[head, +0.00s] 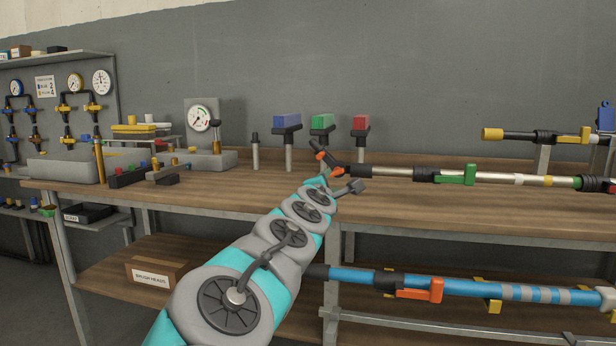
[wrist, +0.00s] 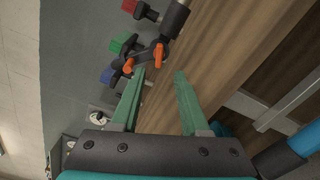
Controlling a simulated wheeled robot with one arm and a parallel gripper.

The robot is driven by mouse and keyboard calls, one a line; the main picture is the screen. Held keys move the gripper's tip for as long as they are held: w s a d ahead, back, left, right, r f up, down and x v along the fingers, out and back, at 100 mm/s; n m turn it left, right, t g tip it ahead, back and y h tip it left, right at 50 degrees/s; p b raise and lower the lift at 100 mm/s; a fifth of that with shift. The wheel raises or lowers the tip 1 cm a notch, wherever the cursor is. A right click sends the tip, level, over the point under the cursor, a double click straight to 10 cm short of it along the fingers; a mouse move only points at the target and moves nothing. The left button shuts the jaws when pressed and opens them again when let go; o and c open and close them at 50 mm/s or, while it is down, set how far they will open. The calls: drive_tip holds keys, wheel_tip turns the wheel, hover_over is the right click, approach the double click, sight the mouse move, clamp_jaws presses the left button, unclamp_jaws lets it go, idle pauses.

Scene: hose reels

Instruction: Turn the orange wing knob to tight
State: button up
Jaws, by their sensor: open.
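In the wrist view a dark forked fitting at a pole's end carries two orange pieces, one on the right (wrist: 158,57) and one on the left (wrist: 128,66). They look like wings or levers; I cannot tell which is the wing knob or how tight it is. In the head view the same orange pieces (head: 320,156) show at the left end of the silver pole (head: 392,172), over the workbench. My gripper (wrist: 160,72) is open and empty, its two green fingers apart. The orange pieces appear beyond its fingertips, with no clear contact. In the head view my arm mostly hides the gripper.
The silver pole has a green clamp (head: 456,175). Below, a blue pole (head: 540,291) has an orange clamp (head: 420,290). Blue (head: 287,121), green (head: 322,122) and red (head: 361,124) heads stand behind. The wooden benchtop (head: 480,207) is clear in front.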

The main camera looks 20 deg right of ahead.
sight(336, 174)
drive_tip(key=shift+p+x, duration=0.45)
drive_tip(key=shift+x, duration=3.4)
clamp_jaws()
